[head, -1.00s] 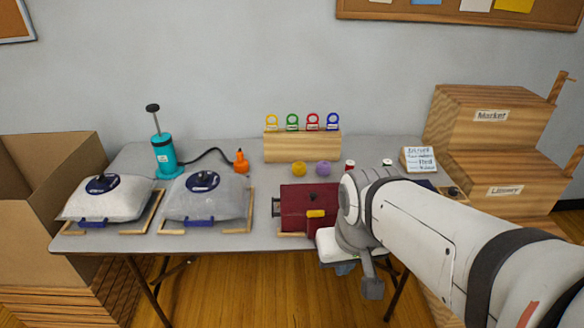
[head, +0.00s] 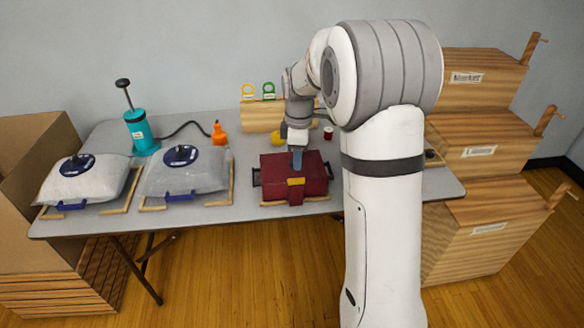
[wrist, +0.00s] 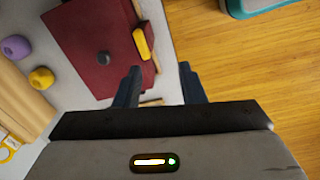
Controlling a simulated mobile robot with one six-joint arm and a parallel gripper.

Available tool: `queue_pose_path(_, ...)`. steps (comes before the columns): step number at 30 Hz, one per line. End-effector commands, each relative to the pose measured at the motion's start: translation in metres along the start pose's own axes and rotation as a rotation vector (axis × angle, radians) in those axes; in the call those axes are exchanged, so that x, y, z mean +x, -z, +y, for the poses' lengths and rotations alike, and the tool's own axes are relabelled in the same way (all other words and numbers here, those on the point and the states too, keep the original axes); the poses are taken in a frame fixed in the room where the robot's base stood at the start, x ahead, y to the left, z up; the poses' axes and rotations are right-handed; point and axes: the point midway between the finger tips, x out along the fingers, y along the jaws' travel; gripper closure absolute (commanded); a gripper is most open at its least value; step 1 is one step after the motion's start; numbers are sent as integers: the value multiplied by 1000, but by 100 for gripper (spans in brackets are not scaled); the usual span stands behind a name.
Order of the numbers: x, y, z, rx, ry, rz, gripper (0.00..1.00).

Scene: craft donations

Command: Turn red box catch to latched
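The red box (head: 272,172) sits closed on the table, with a dark knob on its lid and a dark handle at its left side. Its yellow catch (head: 296,181) lies level across the front edge. The wrist view shows the red box (wrist: 85,45) and the yellow catch (wrist: 141,43) at upper left. My gripper (head: 297,160) points down over the box in the head view, near the catch. In the wrist view the fingers of my gripper (wrist: 159,76) are apart with nothing between them; the catch lies beyond the left finger, not between them.
Purple (wrist: 15,47) and yellow (wrist: 41,78) balls lie behind the box. A wooden rack (head: 262,117) with coloured tags stands further back. Two grey bags (head: 185,172) and a teal pump (head: 140,132) are to the left. Wooden crates (head: 480,150) stand at right.

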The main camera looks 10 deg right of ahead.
Motion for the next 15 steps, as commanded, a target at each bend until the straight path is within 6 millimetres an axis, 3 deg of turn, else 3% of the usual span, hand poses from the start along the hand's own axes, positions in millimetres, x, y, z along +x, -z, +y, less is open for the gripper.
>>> queue_pose_path(3, 21, 4, 23, -121, 20, -4, 64)
queue_pose_path(6, 30, 6, 33, -181, 27, -4, 64)
queue_pose_path(11, 42, 6, 36, -208, 32, -5, 64)
queue_pose_path(15, 62, 6, 35, -207, 34, -5, 64)
